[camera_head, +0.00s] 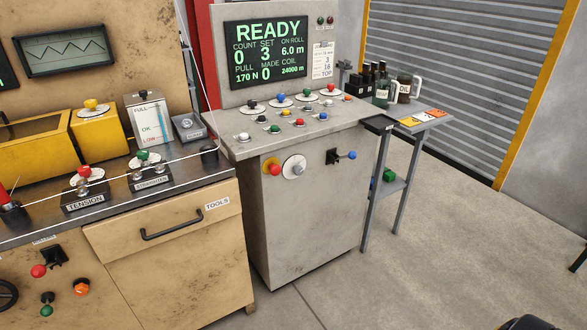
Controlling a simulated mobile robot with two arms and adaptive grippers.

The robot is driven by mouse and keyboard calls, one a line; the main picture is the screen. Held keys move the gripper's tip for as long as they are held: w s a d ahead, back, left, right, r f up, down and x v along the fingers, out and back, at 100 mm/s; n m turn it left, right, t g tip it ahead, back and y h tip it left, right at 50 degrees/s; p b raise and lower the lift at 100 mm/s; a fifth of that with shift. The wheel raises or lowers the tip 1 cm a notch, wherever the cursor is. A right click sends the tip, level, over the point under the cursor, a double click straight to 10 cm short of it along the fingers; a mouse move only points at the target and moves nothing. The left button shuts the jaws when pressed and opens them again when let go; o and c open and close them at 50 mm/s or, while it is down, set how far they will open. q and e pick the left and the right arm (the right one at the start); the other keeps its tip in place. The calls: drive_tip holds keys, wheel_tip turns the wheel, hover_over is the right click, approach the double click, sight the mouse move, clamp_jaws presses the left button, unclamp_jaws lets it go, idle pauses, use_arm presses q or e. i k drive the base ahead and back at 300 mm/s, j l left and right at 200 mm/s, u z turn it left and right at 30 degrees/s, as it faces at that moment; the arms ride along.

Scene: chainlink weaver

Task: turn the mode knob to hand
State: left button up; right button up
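The grey control console (315,220) stands in the middle of the head view. The screen (265,52) reads READY.
A red button on yellow (272,167) and a blue-tipped lever (346,156) are on the console front. A tan bench (165,255) with a drawer adjoins at left. A side table (415,120) with bottles stands at right. The floor in front is clear.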

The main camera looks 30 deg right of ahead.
sight(298, 170)
drive_tip(key=i+l, duration=0.1)
drive_tip(key=l, duration=0.35)
drive_tip(key=i+l, duration=0.15)
drive_tip(key=l, duration=0.3)
drive_tip(key=i+l, duration=0.1)
drive_tip(key=l, duration=0.35)
drive_tip(key=i+l, duration=0.1)
drive_tip(key=l, duration=0.4)
drive_tip(key=i+l, duration=0.15)
drive_tip(key=l, duration=0.3)
